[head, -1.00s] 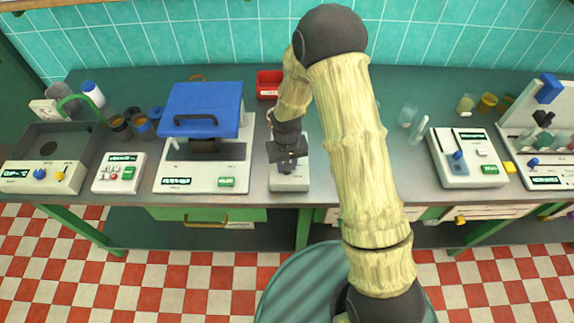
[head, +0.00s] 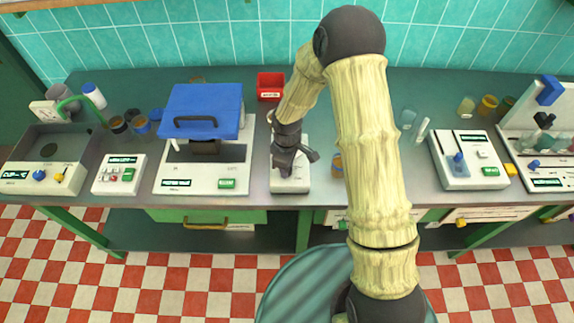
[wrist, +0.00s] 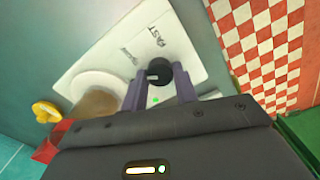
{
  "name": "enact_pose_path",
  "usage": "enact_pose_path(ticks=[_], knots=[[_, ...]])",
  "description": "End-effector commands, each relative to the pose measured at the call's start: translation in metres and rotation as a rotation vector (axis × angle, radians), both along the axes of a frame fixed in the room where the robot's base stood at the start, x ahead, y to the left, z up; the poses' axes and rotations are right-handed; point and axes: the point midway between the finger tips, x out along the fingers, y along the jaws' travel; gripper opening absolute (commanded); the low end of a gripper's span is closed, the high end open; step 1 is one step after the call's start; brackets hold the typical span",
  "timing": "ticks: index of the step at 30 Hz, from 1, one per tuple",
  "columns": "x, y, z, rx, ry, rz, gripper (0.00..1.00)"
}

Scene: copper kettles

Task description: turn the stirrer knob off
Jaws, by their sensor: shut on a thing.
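The stirrer (head: 303,182) is a white box at the front edge of the bench, partly hidden under my gripper (head: 286,173). In the wrist view, its white top (wrist: 185,50) carries the word FAST and a smaller, blurred label. The black stirrer knob (wrist: 158,72) sits between the two purple fingers of my gripper (wrist: 160,82), which are shut on it. A white mark on the knob faces left in that view. A small green light shows just below the knob. The knob is hidden by my gripper in the head view.
A white machine with a blue lid (head: 200,108) stands close left of the stirrer. A red bin (head: 270,86) is behind it. An amber jar (head: 337,165) is just right, partly behind my arm.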

Motion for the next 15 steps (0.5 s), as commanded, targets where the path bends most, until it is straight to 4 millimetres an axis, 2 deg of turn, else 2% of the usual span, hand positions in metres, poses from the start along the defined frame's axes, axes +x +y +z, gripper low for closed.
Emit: enact_pose_path(ticks=[15], knots=[[0.0006,0.0002,0.0017,0.001,-0.003,0.429,0.06]])
